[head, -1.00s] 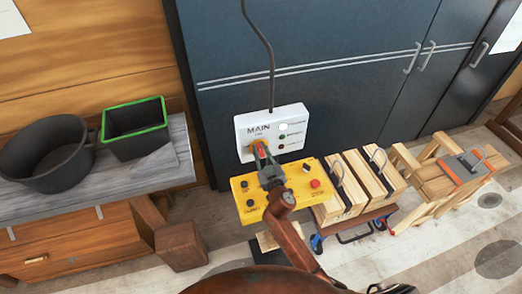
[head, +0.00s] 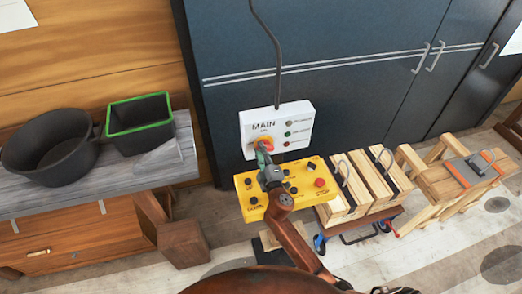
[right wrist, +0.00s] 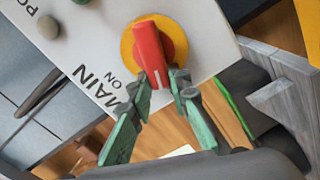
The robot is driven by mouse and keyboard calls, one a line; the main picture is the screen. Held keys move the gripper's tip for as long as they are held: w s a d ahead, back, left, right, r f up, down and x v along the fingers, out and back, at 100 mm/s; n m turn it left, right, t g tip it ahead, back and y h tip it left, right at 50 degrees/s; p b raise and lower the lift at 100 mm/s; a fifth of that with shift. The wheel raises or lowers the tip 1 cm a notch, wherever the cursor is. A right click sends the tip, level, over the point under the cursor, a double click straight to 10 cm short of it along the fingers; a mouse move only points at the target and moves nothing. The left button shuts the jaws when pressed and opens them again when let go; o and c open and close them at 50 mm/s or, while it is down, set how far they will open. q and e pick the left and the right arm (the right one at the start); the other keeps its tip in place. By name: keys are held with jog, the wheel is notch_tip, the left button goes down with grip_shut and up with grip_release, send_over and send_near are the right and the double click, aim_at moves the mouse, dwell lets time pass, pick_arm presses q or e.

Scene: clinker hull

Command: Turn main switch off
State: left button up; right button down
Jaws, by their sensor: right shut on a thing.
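The main switch (head: 266,142) is a red handle on a yellow disc, on a white box (head: 301,112) marked MAIN. It also shows large in the right wrist view (right wrist: 152,45). My left gripper is out of view.
A yellow button panel (head: 251,203) lies just below the box, under my right arm. Wooden crates (head: 342,207) stand right of it. A black bin with a green rim (head: 138,125) and a dark tub (head: 50,148) sit on a left bench. A cable (head: 277,60) rises from the box.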

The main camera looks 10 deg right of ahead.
jog(key=shift+a+f+n, duration=0.1)
jog(key=shift+f+n, duration=0.2)
jog(key=shift+n, duration=0.8)
jog(key=shift+a+f+n, duration=0.1)
jog(key=shift+f+n, duration=0.2)
jog(key=shift+n, duration=0.8)
jog(key=c, duration=1.8)
grip_release()
jog(key=shift+s+d, duration=0.1)
jog(key=s, duration=1.2)
jog(key=shift+d, duration=0.15)
jog(key=shift+w, duration=0.1)
